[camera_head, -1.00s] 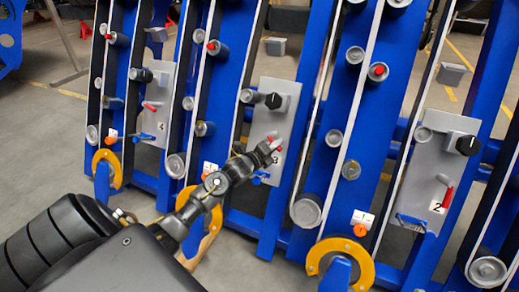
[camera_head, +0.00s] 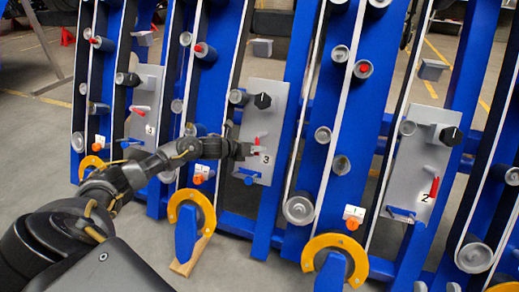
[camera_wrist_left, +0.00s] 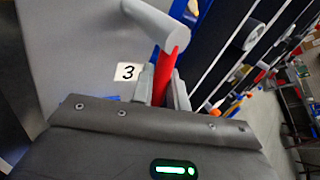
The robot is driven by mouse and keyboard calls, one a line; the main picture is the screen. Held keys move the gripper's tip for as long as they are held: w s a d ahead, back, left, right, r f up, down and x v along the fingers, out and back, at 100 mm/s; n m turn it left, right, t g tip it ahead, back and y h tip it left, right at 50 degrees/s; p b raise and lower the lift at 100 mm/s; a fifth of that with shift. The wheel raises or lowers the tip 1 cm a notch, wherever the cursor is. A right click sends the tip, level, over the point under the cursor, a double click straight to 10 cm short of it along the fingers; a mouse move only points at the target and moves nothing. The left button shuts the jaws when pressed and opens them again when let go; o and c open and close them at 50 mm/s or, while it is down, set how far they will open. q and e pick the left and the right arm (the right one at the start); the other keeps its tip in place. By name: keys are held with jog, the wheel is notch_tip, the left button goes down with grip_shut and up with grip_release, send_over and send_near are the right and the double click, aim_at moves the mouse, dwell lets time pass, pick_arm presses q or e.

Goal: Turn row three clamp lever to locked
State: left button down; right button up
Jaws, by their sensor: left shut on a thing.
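The row three panel (camera_head: 275,97) is a grey plate with a "3" label (camera_head: 265,159), a black knob (camera_head: 262,101) and a red clamp lever (camera_head: 262,139). My left gripper (camera_head: 248,150) is at this lever, reaching in from the left. In the left wrist view the red lever (camera_wrist_left: 163,75) stands between the two grey fingers (camera_wrist_left: 160,90), and the gripper is shut on it. A grey cylinder (camera_wrist_left: 165,30) sits at the lever's upper end, and the "3" label (camera_wrist_left: 128,72) is left of it. My right gripper is not in view.
A blue handle (camera_head: 247,174) is just below the gripper. Panel 2 (camera_head: 415,160) with its red lever (camera_head: 435,187) is to the right, and panel 4 (camera_head: 146,100) to the left. Yellow-orange rings (camera_head: 335,258) stick out low in front.

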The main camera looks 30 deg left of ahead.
pick_arm(q)
jog(key=shift+s+a+m+g, duration=0.1)
jog(key=shift+a+m+g, duration=0.35)
jog(key=shift+m, duration=0.45)
pick_arm(e)
jog(key=shift+d+r, duration=0.1)
jog(key=shift+d, duration=0.05)
pick_arm(q)
jog(key=c, duration=1.5)
grip_release()
pick_arm(e)
jog(key=shift+r, duration=0.15)
pick_arm(q)
jog(key=shift+o, duration=0.2)
